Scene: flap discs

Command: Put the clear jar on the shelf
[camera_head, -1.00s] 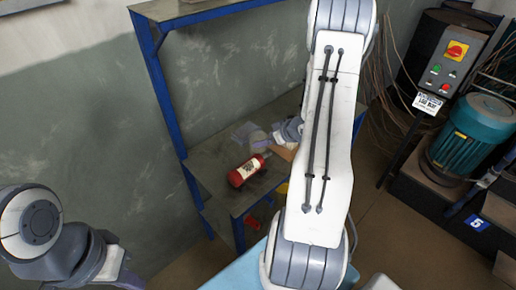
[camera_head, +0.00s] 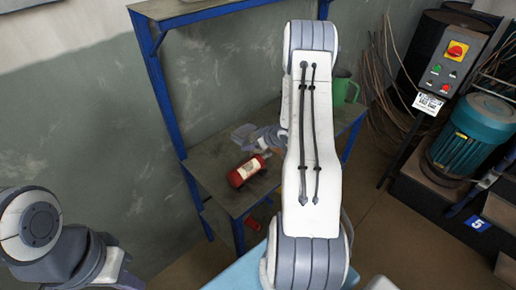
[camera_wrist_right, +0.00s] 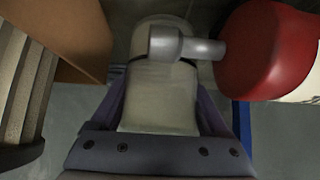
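The clear jar (camera_wrist_right: 160,100), a pale see-through cylinder, lies between the fingers of my right gripper (camera_wrist_right: 162,88) in the right wrist view. The fingers flank it closely; whether they press on it I cannot tell. A grey metal piece crosses in front of the jar's far end. In the head view, my right gripper (camera_head: 244,134) is over the shelf board (camera_head: 210,160), and the jar is hard to make out there. My left gripper (camera_head: 112,272) is low at the left, its fingertips not clearly visible.
A red extinguisher-like bottle (camera_head: 246,171) lies on the shelf close to my right gripper; its red end (camera_wrist_right: 265,50) shows beside the jar. A green mug (camera_head: 343,88) stands farther right. A brown box (camera_wrist_right: 65,35) is at the wrist view's left. Blue posts (camera_head: 163,90) frame the shelf.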

